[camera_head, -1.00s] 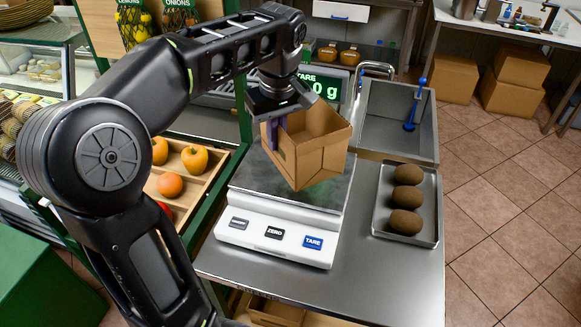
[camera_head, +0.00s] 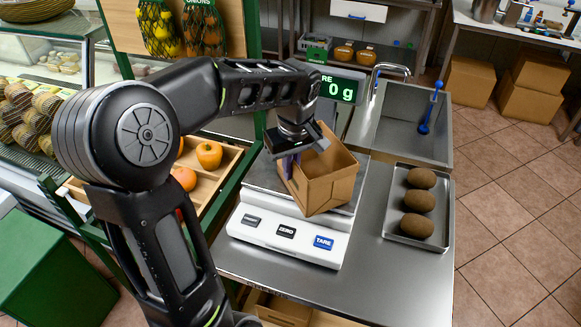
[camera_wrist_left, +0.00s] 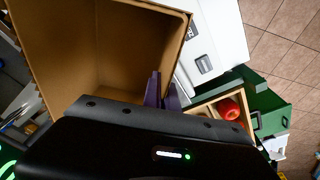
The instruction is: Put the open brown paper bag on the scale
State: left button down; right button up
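The open brown paper bag (camera_head: 332,190) hangs tilted over the plate of the white scale (camera_head: 290,245) in the head view. My left gripper (camera_head: 289,166) is shut on the bag's left wall with its purple fingers. In the left wrist view the bag's open inside (camera_wrist_left: 95,50) looks empty, and the purple fingers (camera_wrist_left: 163,92) grip its edge. The scale's display (camera_head: 340,90) ends in "0 g"; its left part is hidden by my arm. I cannot tell whether the bag's bottom touches the plate. My right gripper is not in view.
A wooden produce bin (camera_head: 228,170) stands left. The steel counter's front (camera_head: 390,285) is clear.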

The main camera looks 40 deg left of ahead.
pick_arm(q)
jog(key=shift+f, duration=0.2)
jog(key=c, duration=1.7)
grip_release()
jog(key=shift+r, duration=0.1)
jog(key=r, duration=0.4)
jog(key=d+r, duration=0.1)
jog(key=r, duration=0.7)
jog(key=shift+s+d+r+p, duration=0.1)
jog(key=shift+s+d+p, duration=0.05)
jog(key=shift+s+p, duration=0.2)
